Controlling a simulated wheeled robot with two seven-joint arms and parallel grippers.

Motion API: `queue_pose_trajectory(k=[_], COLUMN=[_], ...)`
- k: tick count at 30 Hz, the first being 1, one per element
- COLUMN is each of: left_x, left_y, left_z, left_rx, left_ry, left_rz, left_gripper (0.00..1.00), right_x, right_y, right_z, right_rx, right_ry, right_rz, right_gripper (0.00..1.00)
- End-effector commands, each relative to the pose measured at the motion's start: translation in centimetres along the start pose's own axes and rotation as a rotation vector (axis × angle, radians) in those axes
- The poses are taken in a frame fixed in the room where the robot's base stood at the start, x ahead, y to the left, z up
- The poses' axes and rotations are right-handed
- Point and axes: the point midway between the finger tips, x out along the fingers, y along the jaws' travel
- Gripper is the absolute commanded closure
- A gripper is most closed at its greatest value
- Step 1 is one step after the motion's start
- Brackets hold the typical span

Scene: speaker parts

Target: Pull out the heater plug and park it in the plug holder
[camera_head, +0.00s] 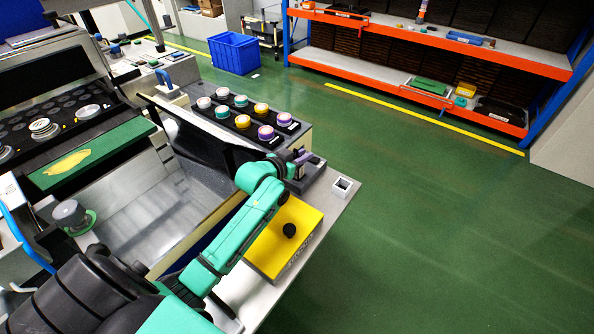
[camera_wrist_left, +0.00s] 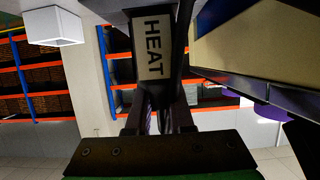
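My left gripper (camera_head: 301,160) is at the right end of the knob console, over a dark block. In the left wrist view, its dark fingers (camera_wrist_left: 158,118) stand on either side of a narrow black part, and contact is unclear. Above the fingers is a dark body with a label reading HEAT (camera_wrist_left: 153,47); I take it to be the heater plug or its socket. A small white square holder with a dark opening (camera_head: 343,186) stands on the bench corner, apart from the gripper. It looks like the plug holder and also shows in the left wrist view (camera_wrist_left: 53,26). My right gripper is out of view.
A yellow box with a black button (camera_head: 271,247) sits on the bench below my left forearm. The console (camera_head: 213,119) carries several coloured knobs. A sunken metal basin (camera_head: 150,215) lies left of the arm. Open green floor lies right of the bench, with orange shelving (camera_head: 455,55) beyond.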

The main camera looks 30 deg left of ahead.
Motion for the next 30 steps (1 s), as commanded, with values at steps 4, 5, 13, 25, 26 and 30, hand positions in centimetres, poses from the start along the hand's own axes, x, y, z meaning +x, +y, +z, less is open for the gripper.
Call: queue_pose_trajectory(k=[4, 5, 13, 25, 26, 30], left_x=[0.0, 0.0, -0.2, -3.7, -4.1, -5.7], left_y=[0.0, 0.0, 0.0, -0.1, -0.1, -0.1], left_z=[0.0, 0.0, -0.6, -10.3, -11.4, -15.6], left_rx=[0.000, 0.000, 0.001, 0.005, 0.005, 0.004], left_ry=[0.001, 0.001, 0.001, 0.010, 0.009, 0.007], left_rz=[0.000, 0.000, 0.000, -0.001, -0.002, -0.002], left_gripper=[1.00, 1.00, 1.00, 1.00, 1.00, 1.00], right_x=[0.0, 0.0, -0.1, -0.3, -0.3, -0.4], right_y=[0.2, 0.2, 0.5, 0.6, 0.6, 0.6], right_z=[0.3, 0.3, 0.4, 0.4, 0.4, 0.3], right_rx=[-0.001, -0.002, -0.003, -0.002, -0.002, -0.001], right_ry=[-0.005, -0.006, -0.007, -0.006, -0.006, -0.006], right_rz=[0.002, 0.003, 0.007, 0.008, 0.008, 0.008], right_gripper=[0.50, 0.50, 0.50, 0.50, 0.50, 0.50])
